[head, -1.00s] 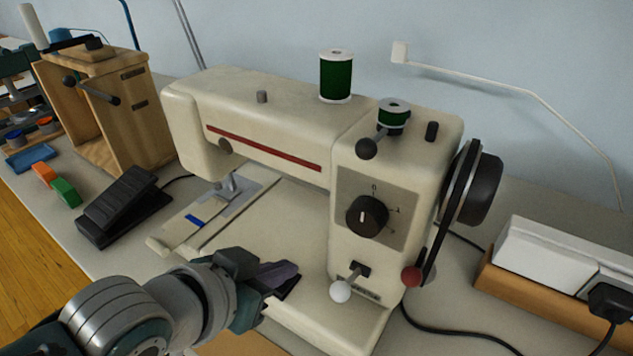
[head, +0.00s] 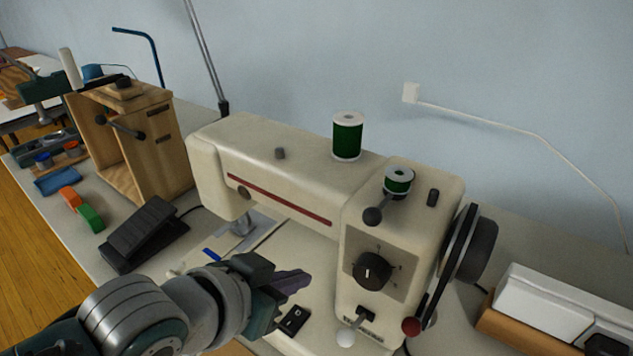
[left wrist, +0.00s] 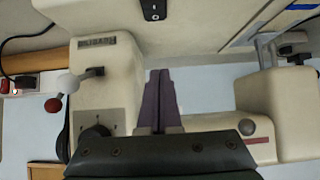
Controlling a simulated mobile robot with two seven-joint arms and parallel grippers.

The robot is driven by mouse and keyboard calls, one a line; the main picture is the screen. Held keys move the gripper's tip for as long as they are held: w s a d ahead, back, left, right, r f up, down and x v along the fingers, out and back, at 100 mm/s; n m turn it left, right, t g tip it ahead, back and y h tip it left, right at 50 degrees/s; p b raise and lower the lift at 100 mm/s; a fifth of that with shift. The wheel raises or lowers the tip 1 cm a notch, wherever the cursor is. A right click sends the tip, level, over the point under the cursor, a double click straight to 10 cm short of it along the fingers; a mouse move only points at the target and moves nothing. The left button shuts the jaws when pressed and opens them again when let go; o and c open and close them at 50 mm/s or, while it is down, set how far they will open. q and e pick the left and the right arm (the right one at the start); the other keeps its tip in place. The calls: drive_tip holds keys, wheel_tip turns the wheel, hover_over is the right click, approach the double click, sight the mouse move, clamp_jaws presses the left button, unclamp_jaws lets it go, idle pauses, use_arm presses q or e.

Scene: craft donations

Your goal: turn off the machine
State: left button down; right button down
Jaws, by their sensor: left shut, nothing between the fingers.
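The machine is a cream sewing machine (head: 275,200) with a red stripe, standing on the table. A black rocker switch (head: 293,320) with white marks sits on its base, near the front; it also shows at the top of the left wrist view (left wrist: 153,10). Which side is pressed I cannot tell. A black dial (head: 373,271) and a white-knobbed lever (head: 347,337) are on the pillar. My left gripper (head: 303,279) is shut and empty, above the base just behind the switch in the head view, apart from it. Its purple fingers point ahead in the left wrist view (left wrist: 160,105). My right gripper is out of view.
A black foot pedal (head: 145,232) and orange and green blocks (head: 82,209) lie left of the machine. A wooden frame (head: 140,150) stands behind them. A handwheel (head: 468,250) and red-knobbed lever (head: 411,326) are at the right, beside a white box (head: 560,300).

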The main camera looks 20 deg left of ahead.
use_arm(q)
drive_tip(key=w+r+p+v, duration=0.1)
drive_tip(key=p+v, duration=0.1)
drive_tip(key=v, duration=0.6)
drive_tip(key=shift+r, duration=0.2)
drive_tip(key=shift+s+d, duration=0.15)
drive_tip(key=s+a+r+n+g+y+p, duration=0.1)
drive_tip(key=s+a+r+g+y, duration=0.15)
drive_tip(key=s, duration=0.55)
drive_tip(key=s+a+r+n+g+y+p, duration=0.1)
drive_tip(key=s+a+r+g+p, duration=0.2)
drive_tip(key=s, duration=0.5)
wheel_tip(320, 180, up, 39)
drive_tip(key=p, duration=3.6)
drive_tip(key=shift+f+g, duration=0.15)
drive_tip(key=shift+g, duration=0.2)
drive_tip(key=shift+d, duration=0.15)
